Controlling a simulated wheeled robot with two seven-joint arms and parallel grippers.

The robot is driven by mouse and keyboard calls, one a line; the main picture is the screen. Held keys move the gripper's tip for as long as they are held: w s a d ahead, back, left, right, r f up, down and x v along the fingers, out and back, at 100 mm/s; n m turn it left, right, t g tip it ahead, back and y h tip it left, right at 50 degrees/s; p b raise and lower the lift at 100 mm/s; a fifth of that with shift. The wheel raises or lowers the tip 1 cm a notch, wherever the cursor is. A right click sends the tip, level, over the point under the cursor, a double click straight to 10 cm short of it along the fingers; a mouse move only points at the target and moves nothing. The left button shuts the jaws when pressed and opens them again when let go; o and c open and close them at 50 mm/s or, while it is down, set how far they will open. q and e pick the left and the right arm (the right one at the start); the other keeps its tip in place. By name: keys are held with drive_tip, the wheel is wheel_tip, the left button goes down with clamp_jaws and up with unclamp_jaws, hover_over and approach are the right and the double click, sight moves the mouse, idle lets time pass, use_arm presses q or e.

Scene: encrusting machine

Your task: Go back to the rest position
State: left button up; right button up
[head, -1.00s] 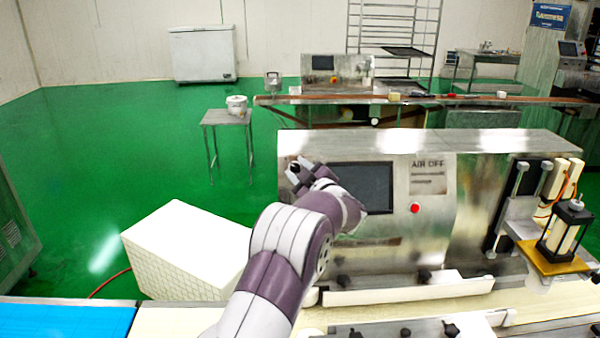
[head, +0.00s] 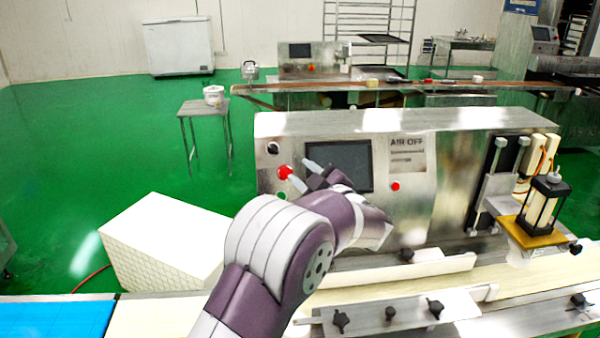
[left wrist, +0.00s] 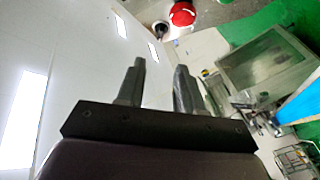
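My left gripper (head: 305,173) is in front of the left part of the steel encrusting machine's (head: 450,190) front panel, beside the dark screen (head: 355,165). In the left wrist view my left gripper (left wrist: 158,80) shows two fingers apart with nothing between them. A red button (head: 285,172) on the panel sits just beyond one fingertip; I cannot tell in the head view whether they touch. In the left wrist view the red button (left wrist: 182,14) is past the fingertips, clear of them. My right gripper is not in view.
A second red button (head: 395,186) is right of the screen. A conveyor belt (head: 160,320) runs along the front, with a blue belt part (head: 50,319) at left. A white crate-like box (head: 165,245) stands on the green floor. Open floor lies beyond it.

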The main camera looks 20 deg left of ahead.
use_arm(q)
drive_tip(key=w+d+f+m+t+h, duration=0.3)
drive_tip(key=w+d+f+m+h, duration=0.1)
drive_tip(key=d+f+m+h, duration=0.25)
drive_tip(key=s+d+f+m+g+h, duration=0.3)
drive_tip(key=s+d+f+m+h, duration=0.5)
drive_tip(key=f, duration=0.2)
drive_tip(key=s+a+f+m+g, duration=0.2)
drive_tip(key=s+g, duration=0.2)
drive_tip(key=s, duration=0.8)
drive_tip(key=s+a+f+m+g, duration=0.2)
drive_tip(key=s+m+g, duration=0.1)
drive_tip(key=s, duration=0.9)
drive_tip(key=shift+s+a+f+g+p, duration=0.25)
drive_tip(key=shift+s+g+p, duration=0.2)
drive_tip(key=shift+g, duration=0.35)
drive_tip(key=shift+h, duration=0.25)
